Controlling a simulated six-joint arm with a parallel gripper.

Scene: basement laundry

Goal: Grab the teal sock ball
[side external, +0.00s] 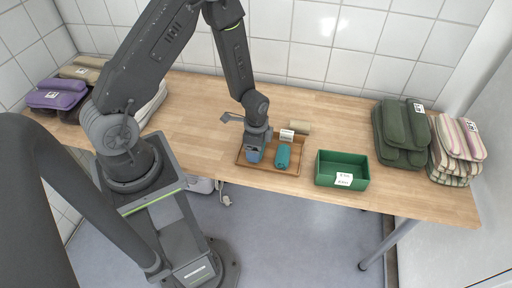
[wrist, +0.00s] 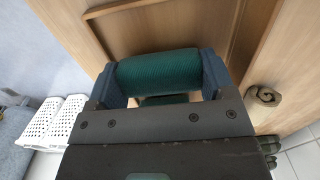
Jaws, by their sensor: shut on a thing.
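My gripper (wrist: 162,78) is shut on a dark teal-green rolled sock ball (wrist: 160,68), its ends against the two blue-grey fingers in the wrist view. A smaller green patch (wrist: 155,99) shows below it there; I cannot tell what it belongs to. In the side view my gripper (side external: 254,154) is low over the left part of a shallow wooden tray (side external: 270,171), and the near finger hides what it holds. A brighter teal roll (side external: 283,156) shows just right of the fingers in the tray, apart from them in the picture.
A green bin (side external: 342,169) with white labels stands right of the tray. A white card (side external: 287,135) and a beige roll (side external: 300,127) are behind it. Folded green (side external: 402,133) and striped cloths (side external: 458,150) are at far right, purple ones (side external: 57,94) at far left.

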